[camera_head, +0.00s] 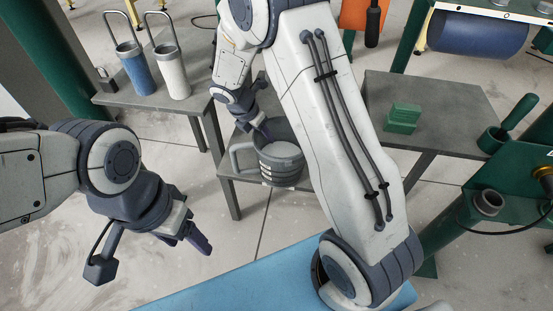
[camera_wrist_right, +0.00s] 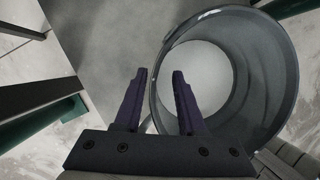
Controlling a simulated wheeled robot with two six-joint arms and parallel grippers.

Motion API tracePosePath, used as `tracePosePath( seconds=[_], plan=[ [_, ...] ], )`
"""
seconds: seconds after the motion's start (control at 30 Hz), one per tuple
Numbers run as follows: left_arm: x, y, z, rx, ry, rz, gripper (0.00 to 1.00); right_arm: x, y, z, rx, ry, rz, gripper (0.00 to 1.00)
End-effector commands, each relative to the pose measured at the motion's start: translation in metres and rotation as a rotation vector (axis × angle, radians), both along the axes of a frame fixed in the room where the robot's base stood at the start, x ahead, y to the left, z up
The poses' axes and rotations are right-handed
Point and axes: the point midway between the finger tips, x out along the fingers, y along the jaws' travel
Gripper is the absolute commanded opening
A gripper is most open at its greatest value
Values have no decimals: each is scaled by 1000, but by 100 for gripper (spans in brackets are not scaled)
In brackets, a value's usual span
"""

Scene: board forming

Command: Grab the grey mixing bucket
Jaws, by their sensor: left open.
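The grey mixing bucket (camera_head: 283,172) stands upright on a low grey surface, with its handle loop to the left and pale contents inside. In the right wrist view the bucket (camera_wrist_right: 270,75) fills the right side, seen from above into its open mouth. My right gripper (camera_head: 266,134) is at the bucket's back left rim. In the wrist view its fingers (camera_wrist_right: 160,75) are apart, with the near-left rim passing between them: one finger overlaps the mouth, the other is outside. Contact cannot be told. My left gripper (camera_head: 198,240) is open and empty, away from the bucket.
A blue cylinder (camera_head: 137,72) and a white cylinder (camera_head: 172,75) with tall loops stand on a grey table at the back left. A blue surface (camera_head: 250,285) lies in front. My right arm covers the middle.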

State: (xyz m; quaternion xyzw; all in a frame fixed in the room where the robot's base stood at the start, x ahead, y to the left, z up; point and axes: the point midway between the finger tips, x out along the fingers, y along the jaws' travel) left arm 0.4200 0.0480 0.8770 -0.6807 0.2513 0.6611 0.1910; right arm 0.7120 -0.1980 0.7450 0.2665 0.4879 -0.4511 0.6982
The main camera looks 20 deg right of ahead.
Motion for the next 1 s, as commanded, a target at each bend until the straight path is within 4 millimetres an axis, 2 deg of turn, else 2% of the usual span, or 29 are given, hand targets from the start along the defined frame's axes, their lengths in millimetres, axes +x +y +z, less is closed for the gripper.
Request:
tracePosePath(
  seconds=[0.03, 0.1, 0.37, 0.4, 0.47, 1.0],
  plan=[
    [0, 0, -5, 0, 0, 0, 67, 0, -4, -11, 0, 3, -2, 40],
    [0, 0, -6, 0, 0, 0, 67, 2, -7, -18, 0, 2, -2, 40],
    [0, 0, -6, 0, 0, 0, 67, 3, -8, -20, 0, -1, -2, 40],
    [0, 0, -6, 0, 0, 0, 67, 3, -8, -20, 0, -1, -2, 24],
    [0, 0, -6, 0, 0, 0, 67, 3, -8, -20, 0, -1, -2, 1],
    [0, 0, -6, 0, 0, 0, 67, 2, -8, -19, 0, -1, -2, 0]
  ],
)
